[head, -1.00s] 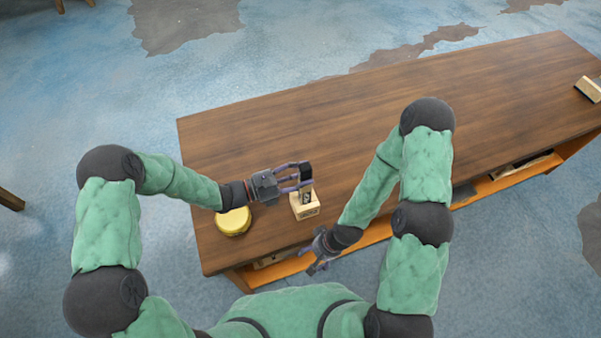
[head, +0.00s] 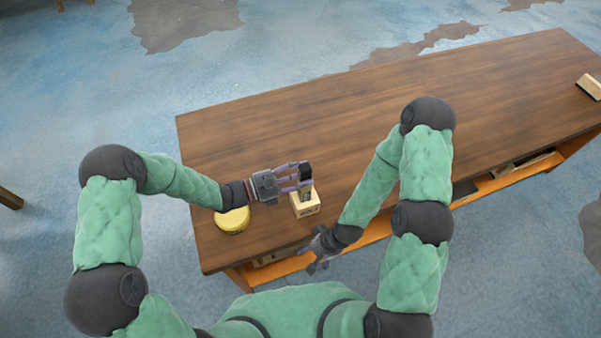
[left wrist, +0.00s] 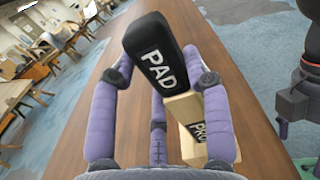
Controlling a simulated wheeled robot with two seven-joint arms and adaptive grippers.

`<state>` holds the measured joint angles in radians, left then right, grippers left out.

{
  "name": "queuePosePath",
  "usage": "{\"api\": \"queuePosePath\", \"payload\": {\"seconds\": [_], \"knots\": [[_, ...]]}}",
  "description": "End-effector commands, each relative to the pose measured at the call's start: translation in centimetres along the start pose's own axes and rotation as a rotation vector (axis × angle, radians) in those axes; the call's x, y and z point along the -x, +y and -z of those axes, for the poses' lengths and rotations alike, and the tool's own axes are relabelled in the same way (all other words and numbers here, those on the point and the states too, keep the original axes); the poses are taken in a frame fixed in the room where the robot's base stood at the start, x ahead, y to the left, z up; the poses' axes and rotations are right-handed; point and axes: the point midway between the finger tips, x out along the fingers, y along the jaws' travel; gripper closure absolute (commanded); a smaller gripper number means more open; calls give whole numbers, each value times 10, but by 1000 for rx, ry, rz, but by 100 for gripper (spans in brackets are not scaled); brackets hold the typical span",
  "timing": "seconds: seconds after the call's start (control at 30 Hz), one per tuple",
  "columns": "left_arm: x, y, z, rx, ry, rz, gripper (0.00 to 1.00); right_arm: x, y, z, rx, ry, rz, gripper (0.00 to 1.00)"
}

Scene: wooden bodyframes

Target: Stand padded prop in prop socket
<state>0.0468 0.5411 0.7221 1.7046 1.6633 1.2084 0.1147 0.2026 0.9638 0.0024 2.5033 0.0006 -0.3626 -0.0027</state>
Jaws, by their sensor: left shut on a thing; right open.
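The padded prop has a black head marked PAD (left wrist: 158,62); it shows in the head view (head: 306,172) too. My left gripper (head: 292,178) is shut on the prop, its purple fingers around it. The prop socket (head: 307,207), a small pale wooden block with dark lettering, stands on the table right below; part of it shows behind the pad in the left wrist view (left wrist: 205,128). The prop's lower part is over the block's top, but I cannot tell how deep its end sits. My right gripper (head: 318,262) is open and empty at the table's front edge.
A yellow round tin (head: 233,220) stands left of the socket, under my left forearm. A pale block with a dark face (head: 589,88) lies at the table's far right. The brown table (head: 400,110) is otherwise clear behind. An orange shelf (head: 500,180) runs below the front edge.

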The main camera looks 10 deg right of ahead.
Motion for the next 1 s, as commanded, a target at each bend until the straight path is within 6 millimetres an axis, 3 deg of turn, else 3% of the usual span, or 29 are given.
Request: {"api": "queuePosePath", "payload": {"seconds": [0.5,0.53,0.6,1.0], "knots": [[0,0,4,-1,-1,0,94,-3,1,0,0,0,0,25],[0,0,4,-1,-1,0,44,-3,1,0,0,0,0,25],[0,0,4,-1,-1,0,25,-3,1,0,0,0,0,25],[3,0,4,0,0,-1,25,-3,1,0,0,0,0,25]]}}
